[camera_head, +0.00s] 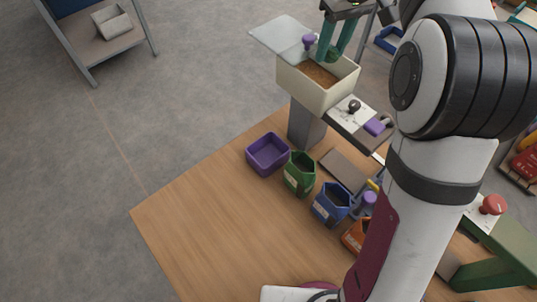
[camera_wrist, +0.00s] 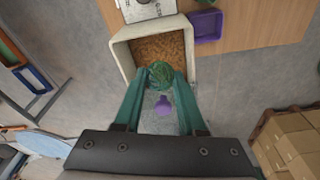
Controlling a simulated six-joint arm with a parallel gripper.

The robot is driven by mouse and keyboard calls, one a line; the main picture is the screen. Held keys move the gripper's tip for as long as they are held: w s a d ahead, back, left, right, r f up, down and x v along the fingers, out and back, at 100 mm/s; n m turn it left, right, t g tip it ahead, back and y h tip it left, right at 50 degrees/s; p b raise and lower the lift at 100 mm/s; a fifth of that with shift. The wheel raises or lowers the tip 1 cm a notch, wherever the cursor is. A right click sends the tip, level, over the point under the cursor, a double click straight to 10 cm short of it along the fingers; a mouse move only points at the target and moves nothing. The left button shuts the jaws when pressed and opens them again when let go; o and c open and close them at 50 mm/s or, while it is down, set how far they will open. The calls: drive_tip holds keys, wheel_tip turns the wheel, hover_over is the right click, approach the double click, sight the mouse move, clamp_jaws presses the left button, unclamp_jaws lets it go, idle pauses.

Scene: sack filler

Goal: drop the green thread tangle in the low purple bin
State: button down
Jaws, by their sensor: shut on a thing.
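The green thread tangle (camera_wrist: 160,74) is a round bundle between my gripper's teal fingertips in the wrist view. In the head view the tangle (camera_head: 332,54) is a small dark green patch at the fingertips. My gripper (camera_head: 334,50) is shut on it, above the cream hopper (camera_head: 320,98) with brown grain inside. In the wrist view my gripper (camera_wrist: 160,80) overlaps the hopper's edge; how high it is cannot be told. The low purple bin (camera_head: 267,158) stands on the table below and left of the hopper, and looks empty. It also shows in the wrist view (camera_wrist: 206,26).
The hopper's pale lid (camera_head: 282,34) stands open, with a purple knob (camera_head: 309,40). Green (camera_head: 299,176), blue (camera_head: 331,206) and orange (camera_head: 357,236) bins stand in a row beside the purple bin. The table's left part (camera_head: 200,220) is clear.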

drive_tip(key=s+d+f+m, duration=0.2)
drive_tip(key=s+m, duration=0.3)
drive_tip(key=s, duration=0.6)
drive_tip(key=w+a+f+n, duration=0.2)
drive_tip(key=a+f, duration=0.4)
drive_tip(key=f, duration=0.3)
drive_tip(key=w+a+f+n, duration=0.2)
drive_tip(key=a+f, duration=0.4)
drive_tip(key=f, duration=0.3)
drive_tip(key=shift+w+f+n, duration=0.15)
drive_tip(key=shift+w+n, duration=0.2)
drive_tip(key=shift+n, duration=0.45)
drive_tip(key=shift+c, duration=2.1)
unclamp_jaws()
drive_tip(key=shift+d, duration=0.1)
wheel_tip(320, 180, up, 16)
drive_tip(key=s+d, duration=0.1)
drive_tip(key=s, duration=0.1)
drive_tip(key=shift+f, duration=0.15)
drive_tip(key=shift+d, duration=0.1)
